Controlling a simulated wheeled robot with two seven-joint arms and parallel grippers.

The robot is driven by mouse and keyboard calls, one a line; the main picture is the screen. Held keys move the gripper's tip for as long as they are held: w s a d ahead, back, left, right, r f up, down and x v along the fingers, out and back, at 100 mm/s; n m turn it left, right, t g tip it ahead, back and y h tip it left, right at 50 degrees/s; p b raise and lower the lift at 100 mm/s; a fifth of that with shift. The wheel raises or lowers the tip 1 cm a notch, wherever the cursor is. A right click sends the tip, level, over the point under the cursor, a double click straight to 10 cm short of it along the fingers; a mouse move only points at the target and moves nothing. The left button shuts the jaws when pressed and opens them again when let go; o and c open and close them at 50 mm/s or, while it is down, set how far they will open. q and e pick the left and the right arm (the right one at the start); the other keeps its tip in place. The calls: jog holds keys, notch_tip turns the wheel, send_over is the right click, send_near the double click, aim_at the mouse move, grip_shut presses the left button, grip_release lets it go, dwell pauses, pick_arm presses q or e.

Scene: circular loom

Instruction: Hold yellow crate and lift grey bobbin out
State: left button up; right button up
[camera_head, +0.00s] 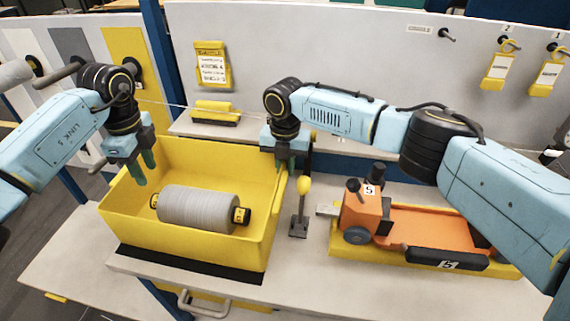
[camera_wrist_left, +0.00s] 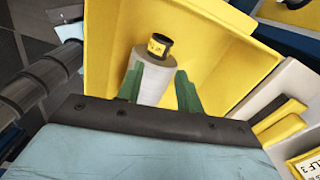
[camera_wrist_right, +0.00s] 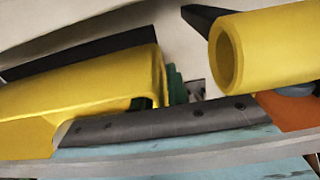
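The yellow crate (camera_head: 180,245) stands on the left of the worktable. The grey bobbin (camera_head: 197,208) lies in it on its side, with yellow-and-black ends. My left gripper (camera_head: 143,168) is over the crate's back left part, above the bobbin. It is open and empty; in the left wrist view (camera_wrist_left: 158,92) its green fingers are apart, with the bobbin (camera_wrist_left: 152,80) beyond them. My right gripper (camera_head: 286,163) is at the crate's right wall, near the back corner. In the right wrist view its green fingers (camera_wrist_right: 163,92) lie on both sides of the yellow wall (camera_wrist_right: 90,95), partly hidden.
A lever with a yellow knob (camera_head: 304,186) stands just right of the crate. An orange machine (camera_head: 420,225) on a yellow base fills the table's right. A yellow block (camera_head: 215,112) lies on the ledge behind. Tags hang on the back panel.

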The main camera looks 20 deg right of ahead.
aim_at(201, 209)
pick_arm(q)
jog(key=shift+o, duration=0.2)
dwell(2.6)
jog(key=shift+o, duration=2.4)
jog(key=shift+s+d+f, duration=0.1)
jog(key=shift+s+d, duration=0.1)
jog(key=shift+d, duration=0.1)
jog(key=o, duration=0.9)
jog(key=shift+m+t+h, duration=0.4)
jog(key=shift+m+t, duration=0.4)
jog(key=shift+t, duration=0.1)
jog(key=s+d, duration=0.2)
jog(key=d, duration=0.1)
jog(key=s+d, duration=0.3)
jog(key=shift+s+d+f, duration=0.2)
jog(key=shift+s+d, duration=0.15)
jog(key=shift+s+d+f, duration=0.1)
jog(key=shift+s+d, duration=0.1)
jog(key=f, duration=0.3)
jog(key=w+d+f, duration=0.1)
jog(key=f, duration=0.3)
jog(key=w+f, duration=0.1)
jog(key=f, duration=0.3)
jog(key=shift+d+f, duration=0.25)
jog(key=shift+d, duration=0.1)
